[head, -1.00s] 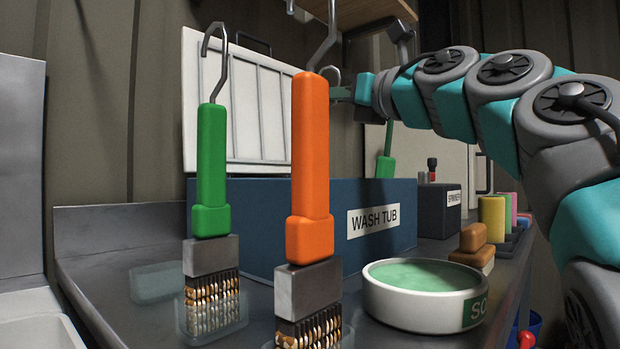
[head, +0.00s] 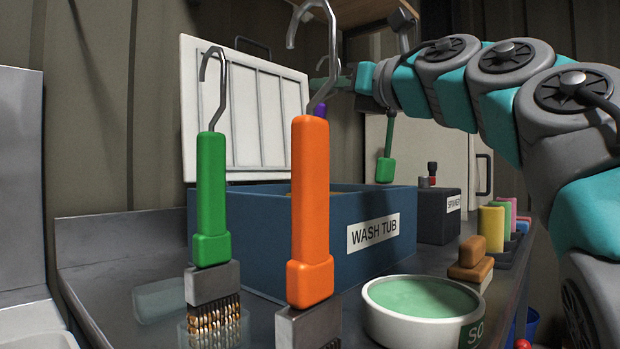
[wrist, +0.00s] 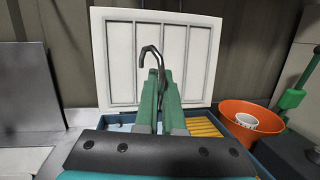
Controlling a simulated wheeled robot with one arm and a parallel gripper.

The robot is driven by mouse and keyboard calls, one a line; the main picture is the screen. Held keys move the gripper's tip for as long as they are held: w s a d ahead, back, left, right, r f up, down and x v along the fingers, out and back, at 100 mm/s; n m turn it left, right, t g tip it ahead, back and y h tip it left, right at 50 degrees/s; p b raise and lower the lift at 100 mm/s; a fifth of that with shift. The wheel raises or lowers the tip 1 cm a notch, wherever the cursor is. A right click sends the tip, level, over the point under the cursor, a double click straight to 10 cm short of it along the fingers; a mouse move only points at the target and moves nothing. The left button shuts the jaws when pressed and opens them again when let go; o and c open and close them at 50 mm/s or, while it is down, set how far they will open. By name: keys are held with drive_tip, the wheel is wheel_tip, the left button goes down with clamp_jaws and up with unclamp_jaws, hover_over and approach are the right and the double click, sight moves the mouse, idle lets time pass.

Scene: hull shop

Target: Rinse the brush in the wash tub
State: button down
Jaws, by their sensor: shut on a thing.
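The blue wash tub (head: 290,262), labelled WASH TUB, stands open on the bench in the head view; its rim also shows in the wrist view (wrist: 262,160). My gripper (wrist: 161,80) is shut, with a dark hook (wrist: 150,56) at its green fingers. In the head view, my gripper (head: 325,85) is above the tub, partly hidden behind the orange brush's hook. A green brush (head: 211,190) and an orange brush (head: 310,210) stand upright in front, hooks up.
A white gridded panel (head: 245,105) stands behind the tub.

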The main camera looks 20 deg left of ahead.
wheel_tip(320, 180, up, 9)
drive_tip(key=p, duration=0.8)
drive_tip(key=shift+r+p, duration=0.2)
drive_tip(key=shift+p, duration=0.15)
idle(1.1)
